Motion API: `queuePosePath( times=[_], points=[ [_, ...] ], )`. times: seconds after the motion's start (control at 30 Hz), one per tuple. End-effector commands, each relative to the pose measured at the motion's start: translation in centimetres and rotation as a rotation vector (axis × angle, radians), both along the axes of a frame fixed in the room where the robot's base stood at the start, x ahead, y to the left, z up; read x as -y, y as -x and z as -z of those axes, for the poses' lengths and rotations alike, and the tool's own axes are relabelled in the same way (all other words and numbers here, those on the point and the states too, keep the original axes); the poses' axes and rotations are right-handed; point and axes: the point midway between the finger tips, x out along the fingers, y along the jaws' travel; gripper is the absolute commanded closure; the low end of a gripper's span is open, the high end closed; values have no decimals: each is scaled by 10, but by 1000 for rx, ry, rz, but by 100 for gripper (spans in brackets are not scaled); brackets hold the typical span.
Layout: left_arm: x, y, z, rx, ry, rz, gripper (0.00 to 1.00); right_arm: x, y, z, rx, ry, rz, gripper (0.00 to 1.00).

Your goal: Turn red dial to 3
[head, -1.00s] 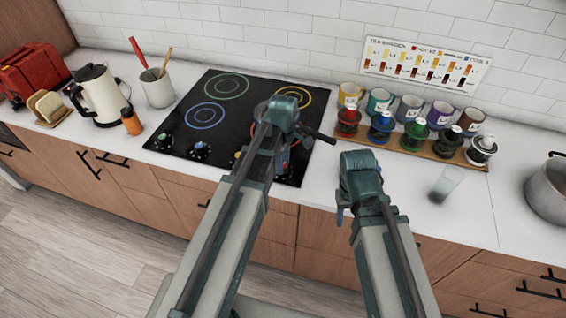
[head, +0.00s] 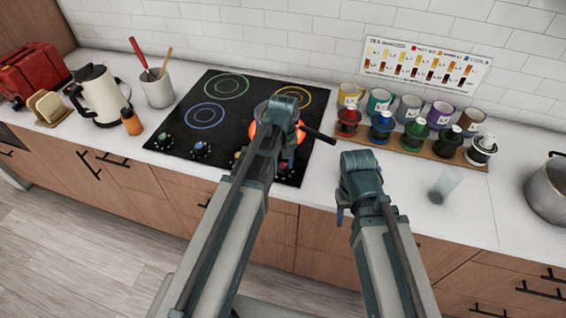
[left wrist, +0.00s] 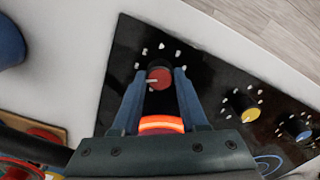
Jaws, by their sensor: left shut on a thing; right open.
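The red dial (left wrist: 159,77) sits on the black cooktop (left wrist: 122,70) in the left wrist view, with white marks around it. Its white pointer line points left in that view. My left gripper (left wrist: 158,84) is shut on the red dial, one blue finger on each side. The burner (left wrist: 161,124) behind the dial glows orange-red. My right gripper (head: 344,208) is open and empty in front of the counter; its fingers are mostly hidden.
A yellow dial (left wrist: 243,106) and a blue dial (left wrist: 298,130) sit beside the red one. A rack of several colored jars and mugs (head: 427,153) stands right of the cooktop.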

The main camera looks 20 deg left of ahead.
Motion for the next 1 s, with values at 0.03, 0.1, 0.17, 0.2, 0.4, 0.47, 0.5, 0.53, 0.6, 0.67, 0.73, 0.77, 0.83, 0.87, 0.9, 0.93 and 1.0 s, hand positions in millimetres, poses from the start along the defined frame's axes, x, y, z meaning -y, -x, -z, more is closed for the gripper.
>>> queuePosePath(
  times=[0.03, 0.1, 0.17, 0.2, 0.4, 0.47, 0.5, 0.53, 0.6, 0.67, 0.73, 0.77, 0.83, 0.87, 0.9, 0.93, 1.0],
  points=[
    [0, 0, 0, -1, 0, 43, 100, 0, 0, 0, 0, 0, 0, 50],
    [0, 0, 0, -1, 0, 109, 100, 0, 0, 0, 0, 0, 0, 50],
    [0, 0, 0, -1, 0, 166, 100, 0, 0, 0, 0, 0, 0, 50],
    [0, 0, 0, -1, 0, 204, 100, 0, 0, 0, 0, 0, 0, 50],
    [0, 0, 0, -1, 0, 394, 100, 0, 0, 0, 0, 0, 0, 50],
    [0, 0, 0, -1, 0, 451, 100, 0, 0, 0, 0, 0, 0, 50],
    [0, 0, 0, -1, 0, 489, 100, 0, 0, 0, 0, 0, 0, 50],
    [0, 0, 0, -1, 0, 517, 100, 0, 0, 0, 0, 0, 0, 50],
    [0, 0, 0, -1, 0, 581, 100, 0, 0, 0, 0, 0, 0, 50],
    [0, 0, 0, -1, 0, 634, 100, 0, 0, 0, 0, 0, 0, 50],
    [0, 0, 0, -1, 0, 694, 100, 0, 0, 0, 0, 0, 0, 50],
    [0, 0, 0, -1, 0, 718, 100, 0, 0, 0, 0, 0, 0, 50],
    [0, 0, 0, -1, 0, 772, 100, 0, 0, 0, 0, 0, 0, 50],
    [0, 0, 0, -1, 0, 793, 100, 0, 0, 0, 0, 0, 0, 50],
    [0, 0, 0, -1, 0, 820, 100, 0, 0, 0, 0, 0, 0, 50],
    [0, 0, 0, -1, 0, 840, 100, 0, 0, 0, 0, 0, 0, 50],
    [0, 0, 0, -1, 0, 881, 100, 0, 0, 0, 0, 0, 0, 50]
  ],
)
